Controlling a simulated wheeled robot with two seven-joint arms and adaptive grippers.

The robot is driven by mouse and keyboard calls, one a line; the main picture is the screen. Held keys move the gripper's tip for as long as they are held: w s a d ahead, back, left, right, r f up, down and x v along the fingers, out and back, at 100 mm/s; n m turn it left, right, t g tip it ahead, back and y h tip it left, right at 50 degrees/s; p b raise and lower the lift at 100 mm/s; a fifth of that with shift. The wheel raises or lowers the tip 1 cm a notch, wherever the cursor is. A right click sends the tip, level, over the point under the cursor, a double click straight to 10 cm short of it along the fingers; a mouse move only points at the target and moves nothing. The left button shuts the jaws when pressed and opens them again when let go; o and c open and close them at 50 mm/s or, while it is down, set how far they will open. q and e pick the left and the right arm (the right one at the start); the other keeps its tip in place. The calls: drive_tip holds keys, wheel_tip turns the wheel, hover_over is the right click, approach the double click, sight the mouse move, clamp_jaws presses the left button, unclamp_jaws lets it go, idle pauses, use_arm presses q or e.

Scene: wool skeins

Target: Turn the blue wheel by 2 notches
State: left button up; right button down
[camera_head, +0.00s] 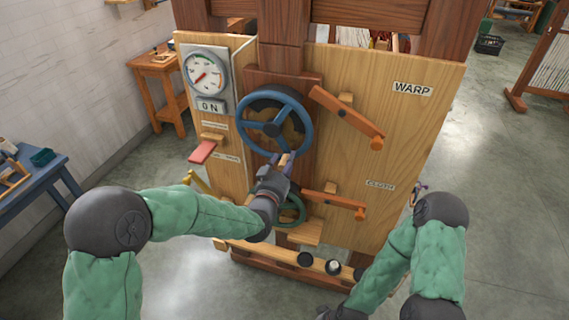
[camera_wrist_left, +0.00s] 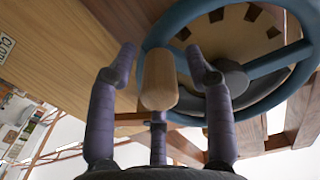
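The blue wheel (camera_head: 243,132) is mounted upright on the front of the wooden machine, with blue spokes and a dark hub. In the left wrist view it fills the upper right, with a spoke (camera_wrist_left: 275,62) running to the hub. A pale wooden knob (camera_wrist_left: 160,82) stands in front of its rim; its attachment is hidden. My left gripper (camera_head: 284,160) is at the wheel's lower edge. Its purple fingers (camera_wrist_left: 161,62) are open on either side of the knob, with gaps visible. My right gripper (camera_head: 332,313) is low at the bottom edge, mostly cut off.
Orange-tipped wooden levers (camera_head: 350,118) (camera_head: 335,202) lie right of and below the wheel. A green wheel (camera_head: 293,212) sits below, partly behind my left gripper.

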use_arm(q)
clamp_jaws()
drive_tip(key=shift+d+r+n+b, duration=0.25)
drive_tip(key=shift+n+b, duration=0.05)
